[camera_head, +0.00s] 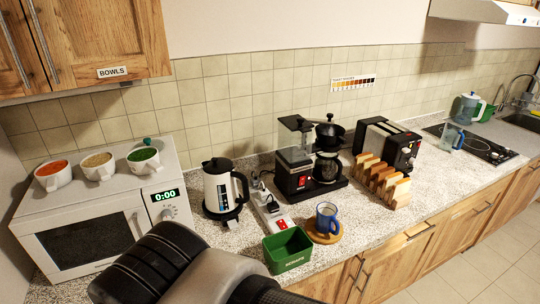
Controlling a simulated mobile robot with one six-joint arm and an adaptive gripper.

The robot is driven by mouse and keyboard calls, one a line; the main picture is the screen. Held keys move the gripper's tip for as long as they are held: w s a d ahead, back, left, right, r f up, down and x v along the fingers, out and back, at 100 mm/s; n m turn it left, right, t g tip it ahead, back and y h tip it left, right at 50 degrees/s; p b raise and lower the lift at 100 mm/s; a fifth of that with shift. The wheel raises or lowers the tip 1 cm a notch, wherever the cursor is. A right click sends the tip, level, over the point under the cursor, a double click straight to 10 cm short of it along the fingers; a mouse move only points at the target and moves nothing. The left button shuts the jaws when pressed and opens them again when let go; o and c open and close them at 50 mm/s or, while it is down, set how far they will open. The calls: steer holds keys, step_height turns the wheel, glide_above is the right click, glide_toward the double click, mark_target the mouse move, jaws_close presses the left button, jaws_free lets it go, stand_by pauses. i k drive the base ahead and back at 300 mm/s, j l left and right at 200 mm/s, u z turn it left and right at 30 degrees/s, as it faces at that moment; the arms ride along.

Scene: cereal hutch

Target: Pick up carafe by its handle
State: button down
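The carafe (327,167) is a dark glass pot sitting in the black coffee maker (297,178) at the middle of the counter. It stands under the black brewing part, on the machine's base. Its handle is too small and dark to make out clearly. My arm comes in at the bottom left, in front of the counter and well short of the carafe. My gripper's fingers do not show.
A kettle (222,187) and a power strip (270,208) stand left of the coffee maker. In front are a green bin (288,250) and a blue mug (327,217) on a wooden coaster. A toast rack (383,182) and toaster (405,150) stand right. A microwave (95,235) fills the left.

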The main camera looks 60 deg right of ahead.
mark_target(325, 168)
steer(key=z, duration=2.55)
steer(key=i+l+u, duration=0.1)
steer(key=u, duration=1.05)
steer(key=i+l+u, duration=0.15)
steer(key=l+u, duration=0.2)
steer(key=l, duration=0.4)
steer(key=l+u, duration=0.35)
steer(key=l, duration=0.35)
steer(key=l+u, duration=0.35)
steer(key=l, duration=0.45)
